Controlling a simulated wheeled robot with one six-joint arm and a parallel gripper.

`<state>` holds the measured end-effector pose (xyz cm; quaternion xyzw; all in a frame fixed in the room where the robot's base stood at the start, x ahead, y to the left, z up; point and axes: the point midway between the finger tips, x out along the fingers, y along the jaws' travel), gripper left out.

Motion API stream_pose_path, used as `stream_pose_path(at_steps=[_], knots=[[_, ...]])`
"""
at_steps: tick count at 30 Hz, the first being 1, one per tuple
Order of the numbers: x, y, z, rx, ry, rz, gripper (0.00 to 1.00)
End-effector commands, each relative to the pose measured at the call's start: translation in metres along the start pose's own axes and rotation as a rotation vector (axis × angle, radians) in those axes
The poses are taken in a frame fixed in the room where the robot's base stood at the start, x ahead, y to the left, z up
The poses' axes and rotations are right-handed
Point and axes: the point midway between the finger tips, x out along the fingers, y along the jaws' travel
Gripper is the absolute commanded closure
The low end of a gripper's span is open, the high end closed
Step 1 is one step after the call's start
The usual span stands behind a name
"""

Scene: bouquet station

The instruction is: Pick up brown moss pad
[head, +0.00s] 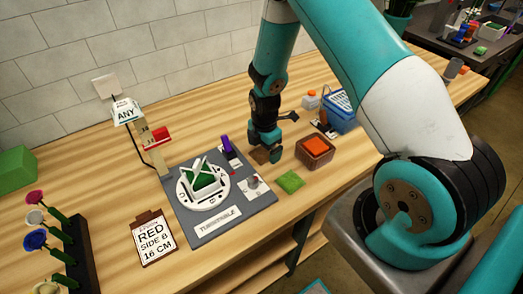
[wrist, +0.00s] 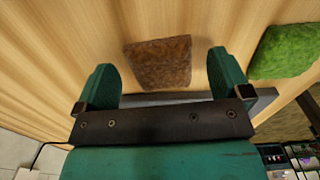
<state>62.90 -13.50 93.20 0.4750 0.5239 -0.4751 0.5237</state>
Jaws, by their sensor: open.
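The brown moss pad (wrist: 160,62) is a flat, square, rough brown piece lying on the wooden table. In the wrist view it shows between and just beyond the tips of my two green fingers. My gripper (wrist: 162,78) is open and empty, with a finger to each side of the pad. In the head view my gripper (head: 266,147) points down over the pad (head: 259,156), which is partly hidden by the fingers. I cannot tell how high the fingertips are above the table.
A green moss pad (head: 290,181) lies right of the grey turntable base (head: 205,244). A brown box with an orange top (head: 315,151) stands to the right of my gripper, and a blue basket (head: 342,112) behind it. A purple item (head: 226,144) stands left of my gripper.

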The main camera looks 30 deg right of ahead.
Motion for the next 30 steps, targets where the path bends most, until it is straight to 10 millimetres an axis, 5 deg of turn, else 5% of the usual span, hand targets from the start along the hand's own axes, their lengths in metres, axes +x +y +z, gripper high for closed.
stream_pose_path(at_steps=[9,16,30], knots=[[0.0066,0.0000,0.0002,0.000,0.000,0.001,0.04],[0.0063,0.0000,0.0002,0.000,0.000,0.000,0.57],[0.0021,0.0007,0.0003,0.000,0.000,0.002,0.57]])
